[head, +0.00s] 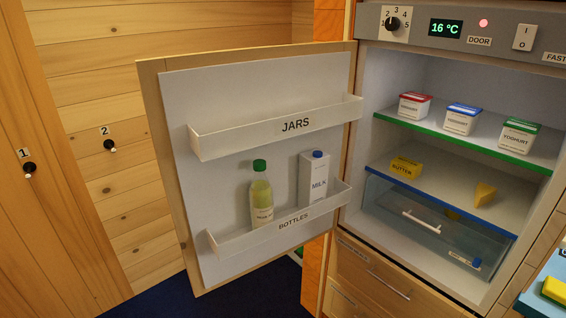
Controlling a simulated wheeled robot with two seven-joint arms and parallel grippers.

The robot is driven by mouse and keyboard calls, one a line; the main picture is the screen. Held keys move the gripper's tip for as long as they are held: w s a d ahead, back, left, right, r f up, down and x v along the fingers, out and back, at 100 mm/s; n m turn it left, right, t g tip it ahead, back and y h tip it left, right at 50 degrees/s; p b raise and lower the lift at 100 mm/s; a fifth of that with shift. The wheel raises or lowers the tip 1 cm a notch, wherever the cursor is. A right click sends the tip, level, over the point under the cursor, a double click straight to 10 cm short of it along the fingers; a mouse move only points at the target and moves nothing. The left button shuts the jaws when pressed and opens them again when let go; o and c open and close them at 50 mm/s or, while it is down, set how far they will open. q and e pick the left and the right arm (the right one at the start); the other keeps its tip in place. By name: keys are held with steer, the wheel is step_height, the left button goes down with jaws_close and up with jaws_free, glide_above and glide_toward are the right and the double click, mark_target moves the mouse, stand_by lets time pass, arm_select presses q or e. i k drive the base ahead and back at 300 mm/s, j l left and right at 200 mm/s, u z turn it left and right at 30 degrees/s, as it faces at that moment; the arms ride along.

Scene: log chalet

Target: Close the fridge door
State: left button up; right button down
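The fridge door (217,92) stands wide open, swung out to the left from its hinge side beside the fridge (410,85). Its white inner face is turned toward me. An upper door shelf marked JARS (240,138) is empty. A lower shelf marked BOTTLES (245,236) holds a green-capped bottle (261,196) and a milk carton (313,180), both upright. The fridge panel reads 16 °C, and a red light (483,23) glows above the DOOR label. Neither of my grippers is in view.
Inside the fridge, yoghurts stand on the green-edged shelf (460,137); butter and cheese sit below, above a clear drawer (420,222). A light-blue surface (540,290) with a yellow item is at the lower right. A wooden wall with numbered black knobs is at left.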

mark_target(210, 115)
steer(key=i+j+z, duration=0.5)
steer(key=j, duration=0.15)
steer(key=i+j+z, duration=0.2)
steer(key=j+z, duration=0.3)
steer(key=j, duration=0.2)
steer(key=i+j+z, duration=0.15)
steer(key=j+z, duration=0.35)
steer(key=j, duration=0.35)
steer(key=j+z, duration=0.45)
steer(key=j, duration=0.4)
steer(key=k+j+z, duration=0.15)
steer(key=j+z, duration=0.35)
steer(key=j, duration=0.35)
